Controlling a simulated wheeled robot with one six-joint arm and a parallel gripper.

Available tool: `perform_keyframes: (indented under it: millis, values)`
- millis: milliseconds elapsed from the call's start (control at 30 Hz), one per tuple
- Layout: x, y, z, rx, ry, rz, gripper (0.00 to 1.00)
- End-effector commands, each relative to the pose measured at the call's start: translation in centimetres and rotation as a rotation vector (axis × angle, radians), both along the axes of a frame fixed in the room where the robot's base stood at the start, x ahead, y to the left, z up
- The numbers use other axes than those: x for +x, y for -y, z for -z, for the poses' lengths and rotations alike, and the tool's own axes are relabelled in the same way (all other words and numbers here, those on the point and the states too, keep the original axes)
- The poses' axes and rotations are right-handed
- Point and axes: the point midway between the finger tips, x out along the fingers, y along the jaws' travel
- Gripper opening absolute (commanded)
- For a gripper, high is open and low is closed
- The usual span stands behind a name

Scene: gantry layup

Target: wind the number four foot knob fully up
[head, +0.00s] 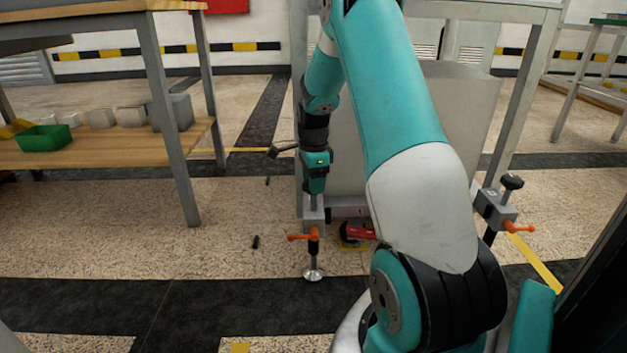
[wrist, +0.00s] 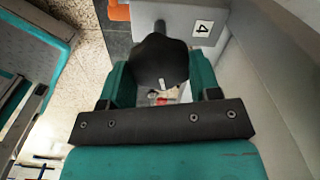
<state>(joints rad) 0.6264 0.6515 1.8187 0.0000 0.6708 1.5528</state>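The number four foot knob (wrist: 160,60) is a black, lobed knob in the wrist view. It sits between my gripper's two teal fingers, which appear to touch it on both sides. A white label with a 4 (wrist: 202,28) is on the grey block beside it. In the head view my gripper (head: 315,188) points down onto the top of this foot and hides the knob. Below it are an orange lever (head: 301,237), a dark threaded stem and a round metal foot pad (head: 313,274) at floor level. I cannot tell whether the pad touches the floor.
Another foot with a black knob (head: 511,182) and orange lever (head: 520,229) stands at right. A red item (head: 360,231) lies on the floor behind the near foot. A bench (head: 100,148) with a green bin (head: 44,137) stands at left. Small dark pieces (head: 255,242) lie on the floor.

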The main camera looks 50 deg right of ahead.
Motion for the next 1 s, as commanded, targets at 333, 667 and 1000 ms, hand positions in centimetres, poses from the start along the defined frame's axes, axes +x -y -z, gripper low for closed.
perform_keyframes:
  millis: [333, 667, 1000]
  values:
    - [-0.03, -0.02, -0.21, 0.001, -0.002, -0.024, 0.33]
    - [-0.05, -0.03, -0.77, 0.002, -0.003, -0.208, 0.33]
    - [-0.08, -0.06, -0.73, 0.003, -0.004, -0.524, 0.33]
